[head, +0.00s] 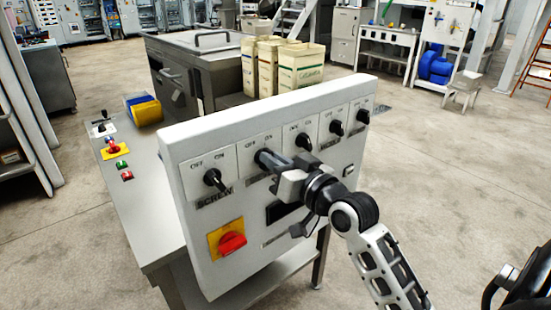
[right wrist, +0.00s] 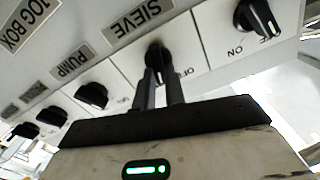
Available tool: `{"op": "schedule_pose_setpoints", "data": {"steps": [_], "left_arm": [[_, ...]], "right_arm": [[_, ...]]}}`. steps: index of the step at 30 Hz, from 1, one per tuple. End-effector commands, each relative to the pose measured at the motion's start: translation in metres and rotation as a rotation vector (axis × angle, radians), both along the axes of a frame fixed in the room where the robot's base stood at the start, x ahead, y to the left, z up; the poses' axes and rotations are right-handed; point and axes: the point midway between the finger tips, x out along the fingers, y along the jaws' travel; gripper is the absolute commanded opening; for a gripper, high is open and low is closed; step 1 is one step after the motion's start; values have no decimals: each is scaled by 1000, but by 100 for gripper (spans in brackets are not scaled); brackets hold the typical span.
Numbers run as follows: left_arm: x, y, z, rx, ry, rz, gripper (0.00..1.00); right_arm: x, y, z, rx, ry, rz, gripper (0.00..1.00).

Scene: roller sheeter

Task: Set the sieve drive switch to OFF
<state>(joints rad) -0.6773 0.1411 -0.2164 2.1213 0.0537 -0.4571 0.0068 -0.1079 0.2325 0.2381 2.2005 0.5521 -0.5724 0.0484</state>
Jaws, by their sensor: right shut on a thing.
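The sieve drive switch (right wrist: 157,52) is a black rotary knob on a white plate. The SIEVE label (right wrist: 137,18) is next to it in the right wrist view. My right gripper (head: 266,158) is at the second switch from the left on the grey control panel (head: 190,147). In the right wrist view its two dark fingers (right wrist: 160,78) are shut on the knob. OFF is readable beside the fingers; the ON mark is hidden there. The knob is mostly covered, so I cannot tell its exact angle. My left gripper is not in view.
The screw switch (head: 215,180) is left of the sieve switch; the pump switch (right wrist: 92,95) is on its other side. A red rotary switch on a yellow plate (head: 213,238) sits below. Several cartons (head: 300,70) stand behind the panel. Open floor lies to the right.

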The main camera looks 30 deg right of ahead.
Motion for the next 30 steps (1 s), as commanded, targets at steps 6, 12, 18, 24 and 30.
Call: {"op": "schedule_pose_setpoints", "data": {"steps": [6,12,18,24,30], "left_arm": [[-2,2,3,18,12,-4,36],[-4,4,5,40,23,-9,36],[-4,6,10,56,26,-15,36],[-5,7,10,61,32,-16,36],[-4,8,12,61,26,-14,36]], "right_arm": [[0,2,3,-178,-11,2,0],[0,3,3,-349,-26,2,0],[0,5,3,-493,-39,1,0],[0,6,2,-597,-48,1,0],[-1,7,1,-654,-54,1,0]]}}
